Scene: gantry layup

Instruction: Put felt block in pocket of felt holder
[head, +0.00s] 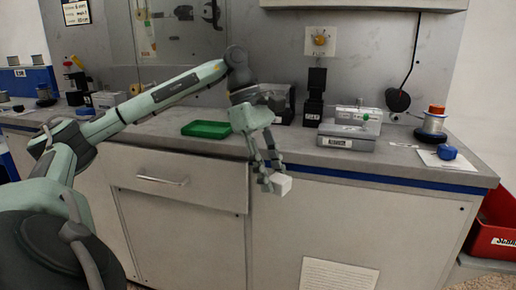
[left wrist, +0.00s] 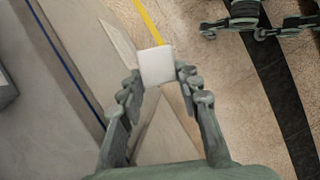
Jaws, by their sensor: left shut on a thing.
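A white felt block (head: 281,184) is held between the fingertips of my left gripper (head: 268,178), in front of the counter's front edge and below its top. In the left wrist view the block (left wrist: 157,65) sits between the two fingers of the left gripper (left wrist: 158,82), above the floor and clear of the cabinet. I cannot pick out the felt holder or its pocket with certainty in either view. Dark jointed parts at the top right of the left wrist view look like my right gripper, but its jaws are unclear.
The counter (head: 225,147) carries a green tray (head: 206,129), a black post device (head: 315,95), a grey boxy unit (head: 350,130), a spool (head: 432,122) and a blue knob (head: 447,152). A red bin (head: 495,235) stands at the right. Counter space in front of the tray is bare.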

